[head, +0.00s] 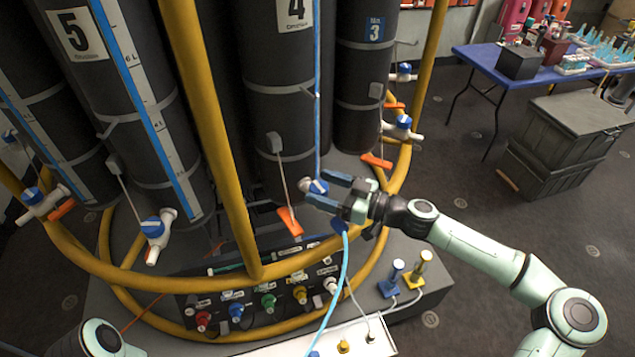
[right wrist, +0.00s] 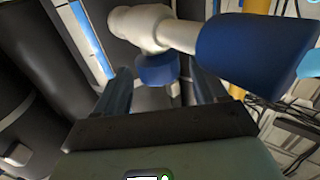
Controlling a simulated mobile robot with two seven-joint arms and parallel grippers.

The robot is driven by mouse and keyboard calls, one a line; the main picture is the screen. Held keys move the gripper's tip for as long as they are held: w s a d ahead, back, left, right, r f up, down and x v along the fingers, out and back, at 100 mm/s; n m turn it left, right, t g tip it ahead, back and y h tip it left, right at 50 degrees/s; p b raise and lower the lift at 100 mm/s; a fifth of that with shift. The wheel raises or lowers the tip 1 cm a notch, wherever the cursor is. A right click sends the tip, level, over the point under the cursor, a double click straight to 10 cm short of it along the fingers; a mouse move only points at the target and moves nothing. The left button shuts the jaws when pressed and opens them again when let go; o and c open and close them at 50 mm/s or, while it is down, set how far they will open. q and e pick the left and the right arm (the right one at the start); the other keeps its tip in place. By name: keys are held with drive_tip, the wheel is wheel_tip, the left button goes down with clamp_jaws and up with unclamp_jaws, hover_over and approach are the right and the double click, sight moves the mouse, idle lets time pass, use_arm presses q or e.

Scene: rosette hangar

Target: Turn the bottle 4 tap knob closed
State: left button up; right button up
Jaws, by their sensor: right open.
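Bottle 4 (head: 280,100) is a tall dark cylinder in the middle of the head view, with a white "4" label. Its white tap with a blue knob (head: 317,187) sits low on it. My right gripper (head: 318,188) reaches in from the right, its two blue fingers open around the knob. In the right wrist view the blue knob (right wrist: 157,70) lies between the open fingers (right wrist: 163,85); I cannot tell whether they touch it. The white tap body (right wrist: 140,25) runs right to a large blue fitting (right wrist: 255,50). My left gripper is not in view.
A yellow tubular frame (head: 215,120) surrounds the bottles; one upright stands left of bottle 4. An orange tag (head: 290,221) hangs near the tap. A light-blue hose (head: 341,275) runs down below my gripper. A panel of coloured fittings (head: 265,300) lies below.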

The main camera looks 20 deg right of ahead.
drive_tip(key=shift+x, duration=1.05)
